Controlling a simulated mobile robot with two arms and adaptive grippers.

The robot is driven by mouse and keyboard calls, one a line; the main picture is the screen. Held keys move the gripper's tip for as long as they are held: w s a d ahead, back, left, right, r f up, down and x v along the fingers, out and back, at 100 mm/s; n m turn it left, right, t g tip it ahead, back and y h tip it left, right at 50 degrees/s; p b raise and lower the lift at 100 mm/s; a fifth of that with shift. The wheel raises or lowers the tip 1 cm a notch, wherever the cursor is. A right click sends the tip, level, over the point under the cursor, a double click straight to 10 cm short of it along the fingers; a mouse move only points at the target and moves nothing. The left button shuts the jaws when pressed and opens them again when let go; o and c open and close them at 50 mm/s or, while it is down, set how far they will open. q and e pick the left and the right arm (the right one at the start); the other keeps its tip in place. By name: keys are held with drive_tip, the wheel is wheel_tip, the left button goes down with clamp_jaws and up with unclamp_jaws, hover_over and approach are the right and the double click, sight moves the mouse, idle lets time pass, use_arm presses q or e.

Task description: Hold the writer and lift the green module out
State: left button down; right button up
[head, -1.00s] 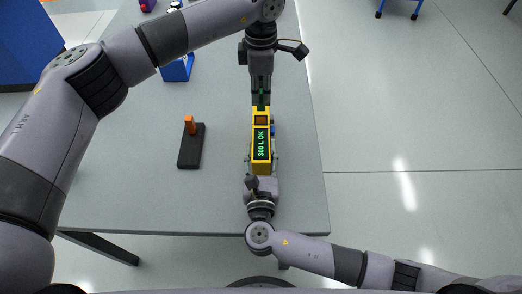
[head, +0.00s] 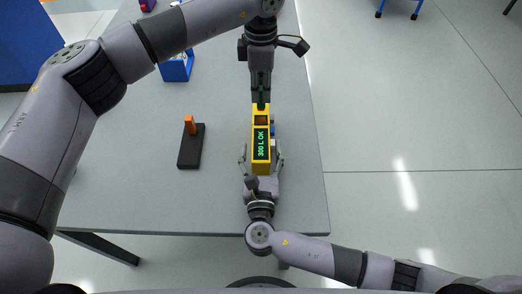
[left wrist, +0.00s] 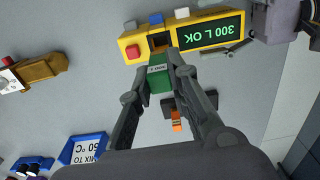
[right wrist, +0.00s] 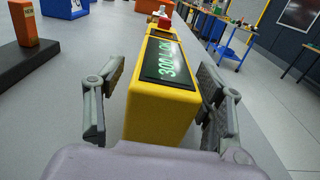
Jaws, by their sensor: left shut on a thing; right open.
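The yellow writer (head: 262,168) lies on the grey table, its green display reading "300 L OK". It also shows in the left wrist view (left wrist: 133,40) and the right wrist view (right wrist: 160,108). My left gripper (head: 261,96) is shut on the green module (left wrist: 160,84), over the writer's far end. In the left wrist view the module appears outside the writer's open slot (left wrist: 160,40); its height is unclear. My right gripper (right wrist: 155,100) is open, its fingers spread on both sides of the writer's near end, with gaps visible.
A black block with an orange handle (head: 190,150) stands to the left of the writer. A blue box (head: 176,70) labelled "MIX TO 60 °C" in the left wrist view stands farther back. The table's right edge is close to the writer.

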drive_tip(key=shift+s, duration=0.1)
drive_tip(key=s, duration=1.1)
drive_tip(key=shift+s, duration=0.4)
